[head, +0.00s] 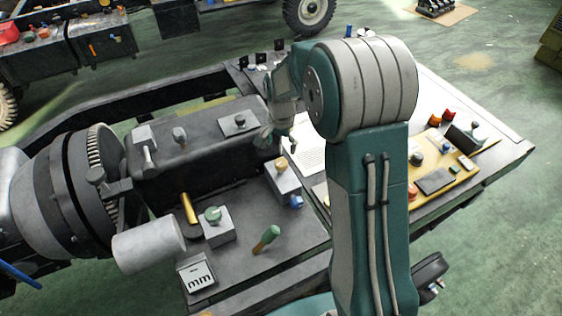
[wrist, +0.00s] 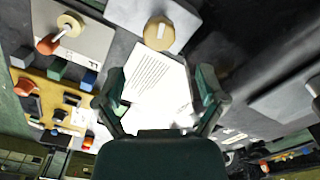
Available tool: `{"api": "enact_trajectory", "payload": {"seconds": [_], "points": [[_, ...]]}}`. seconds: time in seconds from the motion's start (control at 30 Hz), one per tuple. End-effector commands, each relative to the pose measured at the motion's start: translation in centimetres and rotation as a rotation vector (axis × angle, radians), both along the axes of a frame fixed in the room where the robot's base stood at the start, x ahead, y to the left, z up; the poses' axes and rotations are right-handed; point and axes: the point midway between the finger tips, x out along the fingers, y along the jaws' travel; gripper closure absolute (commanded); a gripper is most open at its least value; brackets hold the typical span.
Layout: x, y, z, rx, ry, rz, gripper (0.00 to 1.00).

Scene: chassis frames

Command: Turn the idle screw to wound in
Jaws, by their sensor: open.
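A small brass-coloured knob (head: 281,163), which looks like the idle screw, stands on a grey block (head: 284,182) right of the dark engine block. In the wrist view a round tan knob (wrist: 159,34) with a white mark sits on a grey block at the top centre, probably the same one. My gripper (head: 280,142) is just above the brass knob in the head view. In the wrist view my gripper (wrist: 161,82) is open, with nothing between its fingers. The tan knob lies beyond the fingertips, apart from them. Its turned position cannot be told.
A green-topped knob on a block (head: 213,216), a green handle (head: 266,240) and a brass cylinder (head: 189,208) stand nearby. A blue part (head: 296,202) juts from the brass knob's block. A printed sheet (wrist: 160,85) lies below the fingers. A yellow panel (head: 447,180) is at right.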

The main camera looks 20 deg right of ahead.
Motion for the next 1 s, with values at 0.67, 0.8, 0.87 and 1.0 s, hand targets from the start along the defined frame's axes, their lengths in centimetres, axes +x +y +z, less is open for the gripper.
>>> {"api": "enact_trajectory", "payload": {"seconds": [0.67,0.8,0.87,1.0], "points": [[0.0,0.0,-7.6,0.000,-0.001,-0.002,0.11],[0.0,0.0,-7.5,0.000,-0.001,-0.002,0.19],[0.0,0.0,-7.5,0.000,-0.001,-0.002,0.46],[0.0,0.0,-7.6,0.000,-0.001,-0.002,0.93]]}}
